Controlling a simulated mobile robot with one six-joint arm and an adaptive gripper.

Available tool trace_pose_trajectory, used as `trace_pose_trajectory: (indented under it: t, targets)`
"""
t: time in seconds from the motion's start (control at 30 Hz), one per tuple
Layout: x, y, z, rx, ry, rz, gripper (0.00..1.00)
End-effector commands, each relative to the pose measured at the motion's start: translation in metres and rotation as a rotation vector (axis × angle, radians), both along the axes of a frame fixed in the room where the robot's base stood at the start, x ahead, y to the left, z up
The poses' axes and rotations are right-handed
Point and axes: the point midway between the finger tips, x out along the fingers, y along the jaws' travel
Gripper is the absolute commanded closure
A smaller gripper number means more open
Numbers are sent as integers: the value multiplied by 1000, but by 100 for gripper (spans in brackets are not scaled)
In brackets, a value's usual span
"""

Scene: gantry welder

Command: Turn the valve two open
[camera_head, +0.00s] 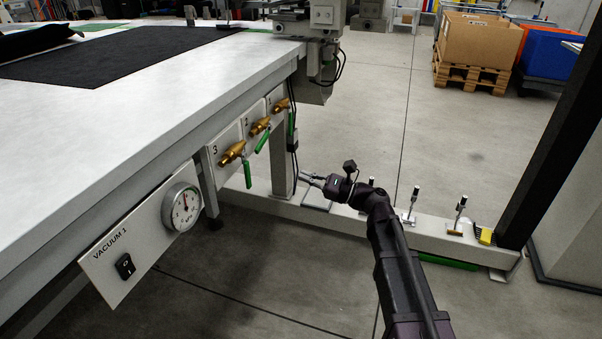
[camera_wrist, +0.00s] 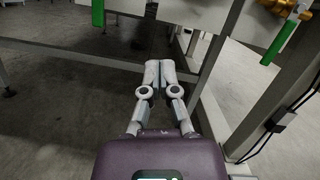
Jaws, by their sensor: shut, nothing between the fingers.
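Valve two (camera_head: 260,126) is the middle of three brass valves on the panels under the table edge. Its green lever (camera_head: 262,141) points down and slightly left, away from the brass body. My gripper (camera_head: 306,179) is to the right of and lower than the valves, apart from them, in front of the table leg. In the wrist view, the gripper (camera_wrist: 160,72) has its fingers together with nothing between them. Green levers hang at that view's top left and top right; I cannot tell which one is valve two's.
Valve three (camera_head: 232,153) is nearer and valve one (camera_head: 281,105) farther, both with green levers hanging down. A vacuum gauge panel (camera_head: 125,240) is at left. A low floor beam (camera_head: 430,232) with small upright clamps runs behind my arm. Dark cables run down the table leg (camera_head: 282,160).

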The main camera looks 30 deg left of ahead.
Motion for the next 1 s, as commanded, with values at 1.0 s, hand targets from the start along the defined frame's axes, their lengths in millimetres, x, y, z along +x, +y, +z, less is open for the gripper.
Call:
trace_pose_trajectory:
  t: [1.0]
  targets:
    - [-4,20,0,-5,22,0,100]
